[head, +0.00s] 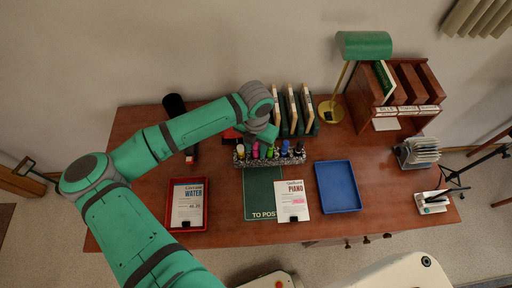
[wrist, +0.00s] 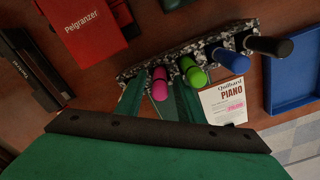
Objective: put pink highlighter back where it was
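The pink highlighter (wrist: 160,84) stands in a speckled pen rack (wrist: 133,72), left of a green one (wrist: 193,73). It also shows in the head view (head: 256,147). My gripper (wrist: 159,79) has its two green fingers apart, one on each side of the pink highlighter, with gaps visible between. I cannot tell whether either finger touches it. In the head view my wrist hides most of the gripper above the rack (head: 270,160). The lower part of the highlighter is hidden.
Blue (wrist: 230,61) and black (wrist: 269,46) pens stand right of the green one. A red Pelgranzer box (wrist: 85,28) is at left. A PIANO sheet (head: 292,201) with a pink mark lies on the green mat (head: 258,185). Red (head: 187,226) and blue (head: 338,187) trays flank it. Upright books (head: 291,110) stand behind.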

